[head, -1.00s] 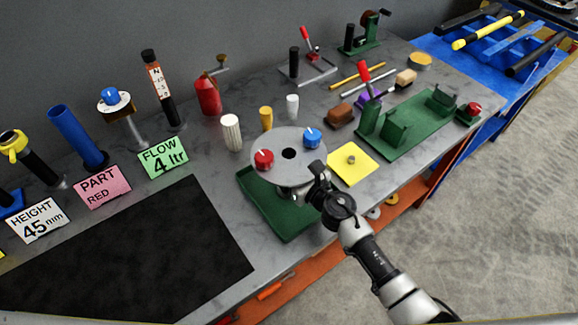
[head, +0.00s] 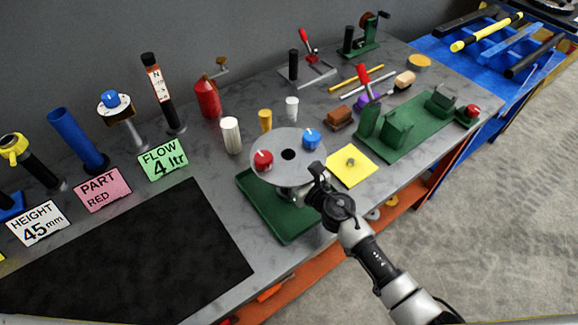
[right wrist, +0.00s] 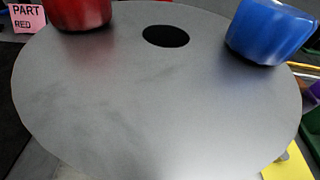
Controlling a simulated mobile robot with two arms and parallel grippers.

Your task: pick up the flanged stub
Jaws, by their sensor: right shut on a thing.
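A small grey round piece, which looks like the flanged stub (head: 351,161), stands on a yellow square mat (head: 364,177), to the right of a round grey disc (head: 286,172). It shows small at the lower right of the right wrist view (right wrist: 284,155). My right gripper (head: 316,172) is at the disc's near right rim, apart from the stub. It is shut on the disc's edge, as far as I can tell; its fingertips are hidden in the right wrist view. My left gripper is not in view.
The disc carries a red knob (head: 263,160) and a blue knob (head: 311,139), with a dark hole (head: 288,154) between them. It stands over a green tray (head: 262,211). A green fixture (head: 415,134) lies right of the mat. Black mat (head: 130,250) is clear.

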